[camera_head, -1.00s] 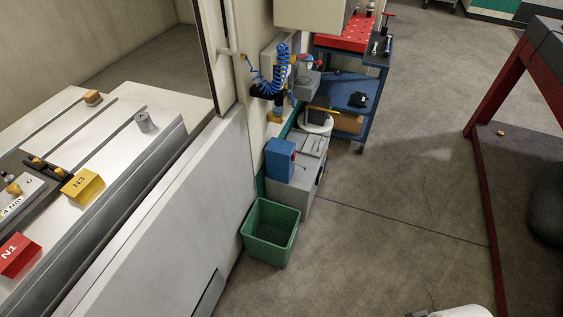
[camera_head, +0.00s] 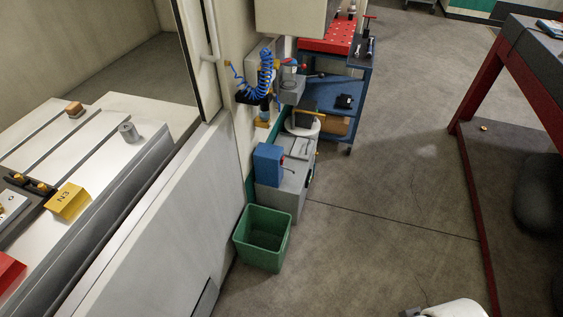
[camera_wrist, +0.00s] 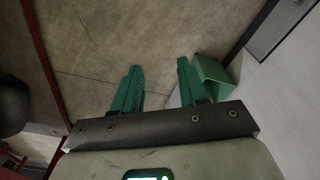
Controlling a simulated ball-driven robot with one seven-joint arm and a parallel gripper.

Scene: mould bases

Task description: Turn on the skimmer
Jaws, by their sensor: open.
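The skimmer appears to be the grey tank unit (camera_head: 285,197) with a blue box (camera_head: 268,164) on top, low against the machine's side in the head view. A white round part (camera_head: 302,123) is behind the blue box. I cannot make out a switch on it at this size. My gripper (camera_wrist: 159,66) shows in the wrist view with two green fingers spread apart and nothing between them. It points at bare floor, with the green bin (camera_wrist: 212,78) just beyond the right finger. The gripper's fingers do not show in the head view.
A green bin (camera_head: 263,239) stands on the floor in front of the tank. A coiled blue hose (camera_head: 266,72) hangs above. A blue trolley (camera_head: 340,92) is behind. A red-framed bench (camera_head: 487,75) stands at right. The middle floor is clear.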

